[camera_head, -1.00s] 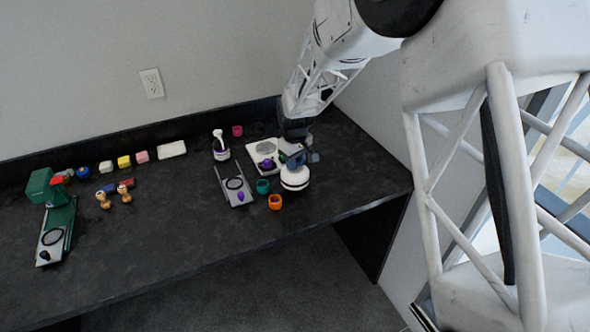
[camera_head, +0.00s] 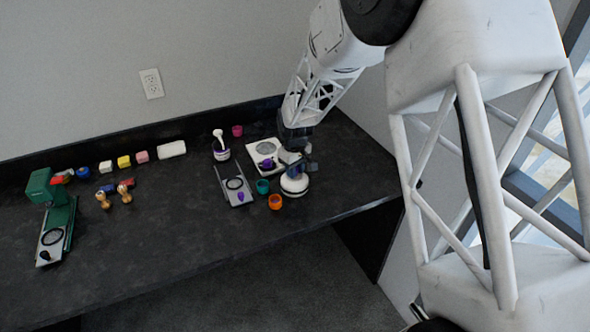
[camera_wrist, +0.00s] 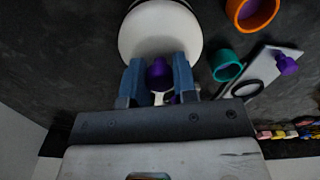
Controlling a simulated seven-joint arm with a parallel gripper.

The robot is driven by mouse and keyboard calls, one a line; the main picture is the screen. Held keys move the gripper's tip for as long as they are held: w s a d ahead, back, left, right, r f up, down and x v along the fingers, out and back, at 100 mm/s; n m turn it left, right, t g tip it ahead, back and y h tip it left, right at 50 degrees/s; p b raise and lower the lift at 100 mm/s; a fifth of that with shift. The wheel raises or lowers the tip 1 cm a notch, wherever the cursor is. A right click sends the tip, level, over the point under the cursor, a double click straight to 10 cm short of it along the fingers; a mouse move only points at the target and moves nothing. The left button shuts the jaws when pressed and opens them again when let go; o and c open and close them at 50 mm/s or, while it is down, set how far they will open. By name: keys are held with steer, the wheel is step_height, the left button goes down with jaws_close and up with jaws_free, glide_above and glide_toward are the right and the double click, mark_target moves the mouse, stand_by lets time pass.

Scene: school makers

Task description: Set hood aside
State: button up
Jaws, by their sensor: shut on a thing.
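The only likely hood I can see is a white round part (camera_head: 294,186) with a dark rim, at the right of the dark bench. In the wrist view the white round part (camera_wrist: 160,30) lies just beyond my fingertips. My gripper (camera_head: 293,171) is directly above it in the head view. In the wrist view my gripper (camera_wrist: 158,78) has its blue fingers closed around a purple knob (camera_wrist: 159,73) at the white part's edge. My fingers hide part of the knob. I cannot tell whether the white part touches the bench.
Close to the left stand a teal cup (camera_head: 263,187), an orange cup (camera_head: 275,202) and a grey slide tray (camera_head: 226,182). A white plate (camera_head: 262,143) lies behind. A green machine (camera_head: 41,187) stands far left. The bench's middle front is clear.

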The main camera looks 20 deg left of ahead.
steer(key=shift+f, duration=0.1)
steer(key=o, duration=1)
steer(key=shift+c, duration=0.2)
step_height(320, 180, up, 12)
stand_by(0.8)
steer(key=shift+d+r, duration=0.1)
steer(key=shift+r, duration=0.1)
